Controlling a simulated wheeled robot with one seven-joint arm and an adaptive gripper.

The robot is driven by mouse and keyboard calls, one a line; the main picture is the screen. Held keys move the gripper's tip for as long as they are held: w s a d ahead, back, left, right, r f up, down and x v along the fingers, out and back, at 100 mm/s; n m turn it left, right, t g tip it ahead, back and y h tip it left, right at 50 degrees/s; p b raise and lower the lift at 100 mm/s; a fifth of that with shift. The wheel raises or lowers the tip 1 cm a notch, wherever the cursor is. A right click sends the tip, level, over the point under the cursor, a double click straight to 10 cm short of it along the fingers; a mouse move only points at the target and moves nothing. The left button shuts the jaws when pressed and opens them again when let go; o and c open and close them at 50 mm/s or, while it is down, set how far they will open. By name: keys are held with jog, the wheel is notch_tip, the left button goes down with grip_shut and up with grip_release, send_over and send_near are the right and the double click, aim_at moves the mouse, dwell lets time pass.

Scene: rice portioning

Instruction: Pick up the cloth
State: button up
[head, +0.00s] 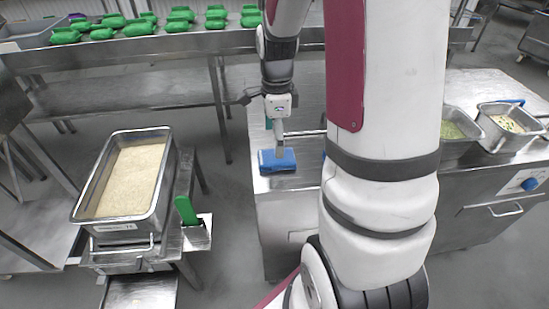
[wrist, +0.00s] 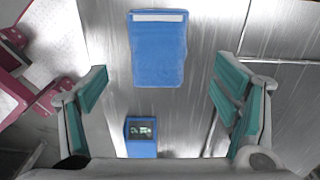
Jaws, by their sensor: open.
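The blue cloth (head: 268,163) lies on the steel counter (head: 304,180) near its left front end. In the wrist view the cloth (wrist: 158,52) lies flat as a rectangle with a white strip along its far edge. My gripper (wrist: 162,88) is open and empty, with its teal-padded fingers spread to either side of the cloth's near end. In the head view my gripper (head: 281,148) is over the cloth and covers part of it. The gap between fingertips and cloth cannot be judged.
A small blue box with a dark panel (wrist: 141,138) shows below the cloth. Food trays (head: 483,130) sit right. Green packs (head: 175,26) line the back shelf. My arm hides the counter's middle.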

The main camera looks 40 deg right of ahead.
jog(key=shift+s+a+f, duration=0.1)
jog(key=shift+f, duration=2.85)
jog(key=shift+c, duration=0.3)
jog(key=c, duration=1.2)
jog(key=shift+r, duration=0.1)
